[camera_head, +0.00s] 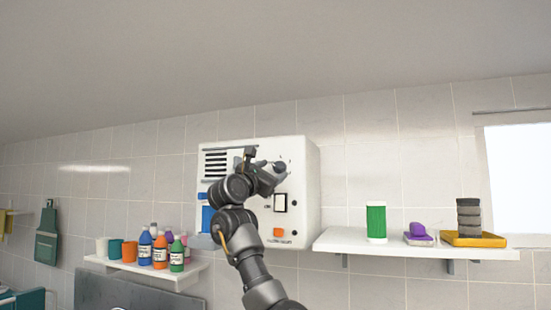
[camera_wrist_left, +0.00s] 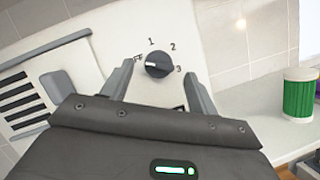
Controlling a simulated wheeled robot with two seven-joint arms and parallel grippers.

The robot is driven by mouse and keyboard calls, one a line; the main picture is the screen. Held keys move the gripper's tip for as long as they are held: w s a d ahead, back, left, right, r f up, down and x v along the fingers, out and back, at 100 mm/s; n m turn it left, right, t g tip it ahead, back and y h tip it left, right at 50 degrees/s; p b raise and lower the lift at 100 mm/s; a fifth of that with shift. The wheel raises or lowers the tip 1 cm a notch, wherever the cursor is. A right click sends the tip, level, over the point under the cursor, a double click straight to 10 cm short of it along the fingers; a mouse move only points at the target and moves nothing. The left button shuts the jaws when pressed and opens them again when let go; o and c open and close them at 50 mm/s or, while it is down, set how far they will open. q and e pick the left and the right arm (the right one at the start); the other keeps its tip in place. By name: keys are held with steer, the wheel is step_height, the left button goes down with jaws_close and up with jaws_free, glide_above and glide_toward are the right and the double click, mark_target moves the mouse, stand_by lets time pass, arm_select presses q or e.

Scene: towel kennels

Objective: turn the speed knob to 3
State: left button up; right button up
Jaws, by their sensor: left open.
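The speed knob (camera_wrist_left: 158,65) is dark and round, on the white face of a wall-mounted box (camera_head: 309,190). Around it the wrist view shows 1, 2, 3 and a partly hidden label ending in FF. Its pale pointer mark faces left, toward that FF label. My left gripper (camera_head: 265,165) is open in front of the box's upper part. In the wrist view the fingers of my left gripper (camera_wrist_left: 158,72) stand apart, one on each side of the knob, with visible gaps. I cannot tell how deep they reach. My right gripper is not in view.
The box also has a vent grille (camera_head: 216,163), a black-framed switch (camera_head: 280,203) and an orange button (camera_head: 278,232). A right shelf (camera_head: 350,243) holds a green-labelled canister (camera_head: 376,222) and a yellow tray (camera_head: 490,240). A left shelf (camera_head: 195,268) holds bottles and cups.

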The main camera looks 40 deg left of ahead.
mark_target(279, 167)
arm_select(q)
steer(key=shift+p+x, duration=0.7)
steer(key=shift+x, duration=0.65)
steer(key=c, duration=1)
